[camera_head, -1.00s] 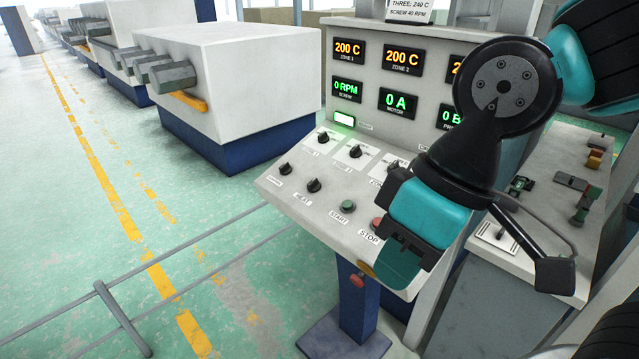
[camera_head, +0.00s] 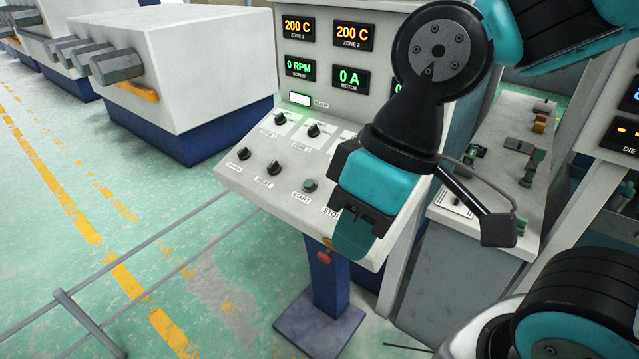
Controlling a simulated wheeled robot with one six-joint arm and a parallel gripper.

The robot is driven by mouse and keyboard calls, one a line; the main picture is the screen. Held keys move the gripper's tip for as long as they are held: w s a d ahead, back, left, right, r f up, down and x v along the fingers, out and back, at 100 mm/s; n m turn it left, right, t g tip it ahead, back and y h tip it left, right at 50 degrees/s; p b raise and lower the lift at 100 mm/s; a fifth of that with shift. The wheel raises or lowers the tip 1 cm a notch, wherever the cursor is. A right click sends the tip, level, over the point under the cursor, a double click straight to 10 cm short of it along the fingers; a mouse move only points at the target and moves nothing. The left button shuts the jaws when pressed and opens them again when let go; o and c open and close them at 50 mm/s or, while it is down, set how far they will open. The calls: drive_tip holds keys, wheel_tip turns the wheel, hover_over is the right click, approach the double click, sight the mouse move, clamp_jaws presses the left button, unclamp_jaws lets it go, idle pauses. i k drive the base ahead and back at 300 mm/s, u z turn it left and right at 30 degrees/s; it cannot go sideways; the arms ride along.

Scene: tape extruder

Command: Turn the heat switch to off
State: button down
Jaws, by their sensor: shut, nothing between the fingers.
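The heat switch (camera_head: 274,168) is a black rotary knob on the sloped lower face of the control panel (camera_head: 232,170). A label that seems to read HEAT lies below it. The exact direction of its pointer is too small to tell. Another black knob (camera_head: 243,153) sits to its left, and the green START button (camera_head: 310,185) to its right. My gripper (camera_head: 354,238) is teal and black, with its fingers shut and empty. It hangs at the panel's lower right, right of and below the heat switch and apart from it, covering part of the STOP label.
Screens above the knobs show 200 C (camera_head: 298,29), 0 RPM (camera_head: 300,69) and 0 A (camera_head: 349,79). More dials (camera_head: 313,130) sit in the upper row. A grey floor rail (camera_head: 150,260) runs left of the panel's post (camera_head: 328,285). A white machine (camera_head: 180,65) stands behind left.

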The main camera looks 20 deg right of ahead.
sight(274, 169)
drive_tip(key=u, duration=0.3)
drive_tip(key=i, duration=1.1)
drive_tip(key=z, duration=0.45)
